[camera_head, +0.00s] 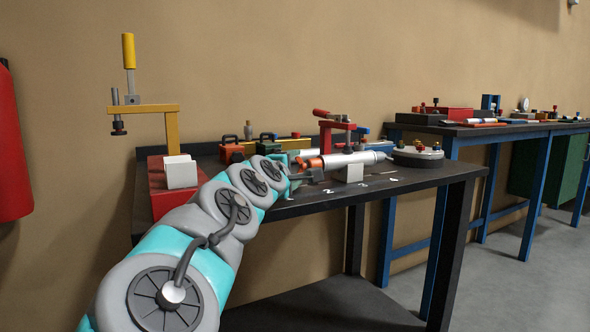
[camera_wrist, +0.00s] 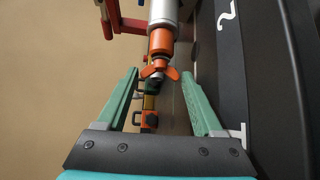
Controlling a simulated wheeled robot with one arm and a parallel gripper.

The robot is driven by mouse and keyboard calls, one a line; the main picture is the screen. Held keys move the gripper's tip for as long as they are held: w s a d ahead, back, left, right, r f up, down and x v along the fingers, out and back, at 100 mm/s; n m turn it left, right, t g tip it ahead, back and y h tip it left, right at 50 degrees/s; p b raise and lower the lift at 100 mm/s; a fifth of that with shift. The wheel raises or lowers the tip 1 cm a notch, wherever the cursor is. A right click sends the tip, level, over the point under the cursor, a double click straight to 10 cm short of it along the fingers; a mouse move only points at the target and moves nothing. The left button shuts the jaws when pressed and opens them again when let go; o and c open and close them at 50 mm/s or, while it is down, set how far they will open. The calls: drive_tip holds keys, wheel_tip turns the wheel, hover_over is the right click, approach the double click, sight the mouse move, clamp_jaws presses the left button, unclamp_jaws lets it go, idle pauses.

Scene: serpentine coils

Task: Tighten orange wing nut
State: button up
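The orange wing nut (camera_wrist: 160,71) sits at the end of a silver cylinder with an orange collar (camera_wrist: 161,42). In the wrist view it lies ahead of my gripper (camera_wrist: 162,75), roughly centred between the two green fingers. The fingers are spread apart and I see neither touching the nut. In the head view the silver cylinder (camera_head: 365,158) lies level on a light block on the black table, its orange end (camera_head: 312,163) toward my gripper (camera_head: 297,170). My arm and gripper partly hide that end, and the finger gap is hard to make out there.
A red clamp (camera_head: 337,124) stands behind the cylinder. A round grey fixture (camera_head: 418,155) sits to its right. A red block with a yellow post (camera_head: 172,125) stands at the table's left. Small boxes with handles (camera_head: 232,150) lie behind my arm.

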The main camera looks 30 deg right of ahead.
drive_tip(key=o, duration=0.3)
idle(0.4)
